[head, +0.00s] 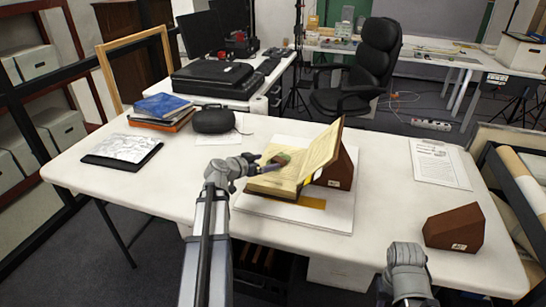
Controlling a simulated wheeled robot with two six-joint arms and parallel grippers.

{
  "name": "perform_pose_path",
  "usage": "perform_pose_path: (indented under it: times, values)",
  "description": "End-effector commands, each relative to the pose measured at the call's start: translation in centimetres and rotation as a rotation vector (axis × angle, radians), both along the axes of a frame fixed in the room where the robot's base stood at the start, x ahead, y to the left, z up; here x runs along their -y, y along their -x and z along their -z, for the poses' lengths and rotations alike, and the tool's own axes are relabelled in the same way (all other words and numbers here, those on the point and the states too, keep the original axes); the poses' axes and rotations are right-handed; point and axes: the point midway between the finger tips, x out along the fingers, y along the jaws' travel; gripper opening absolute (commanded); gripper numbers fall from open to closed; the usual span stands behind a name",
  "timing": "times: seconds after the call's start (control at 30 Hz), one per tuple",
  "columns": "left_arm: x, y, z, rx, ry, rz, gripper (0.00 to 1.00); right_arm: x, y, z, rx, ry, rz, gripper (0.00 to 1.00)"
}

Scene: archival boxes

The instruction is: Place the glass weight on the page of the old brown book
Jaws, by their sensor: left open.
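The old brown book (318,152) lies open on a white board on the table, its right side propped up against a dark red-brown wedge. A small greenish and reddish piece, which looks like the glass weight (282,158), is on or just over the left page. My left gripper (274,165) is open right at it, low over that page; whether the fingers touch the weight is too small to tell. My right arm shows at the bottom right, but its gripper cannot be made out.
A second wedge (456,228) stands at the table's right, with a printed sheet (438,164) behind it. The table between book and right wedge is clear.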

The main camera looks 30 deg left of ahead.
Motion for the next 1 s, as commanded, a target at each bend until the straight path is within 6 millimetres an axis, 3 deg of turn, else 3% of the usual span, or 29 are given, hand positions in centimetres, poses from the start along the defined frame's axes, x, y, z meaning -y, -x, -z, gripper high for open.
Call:
perform_pose_path:
  times: [0.1, 0.3, 1.0]
  values:
    - [-0.2, 2.3, -1.2, 0.001, 0.000, -0.002, 0.92, 0.0, 0.0, -1.2, 0.000, 0.000, 0.000, 0.34]
    - [-0.7, 4.3, -1.9, 0.000, 0.001, -0.001, 0.92, 0.0, 0.0, -1.9, 0.000, 0.000, 0.000, 0.34]
    - [-0.8, 4.8, -2.1, 0.000, 0.000, 0.001, 0.92, 0.0, 0.0, -2.1, 0.000, 0.000, 0.000, 0.34]
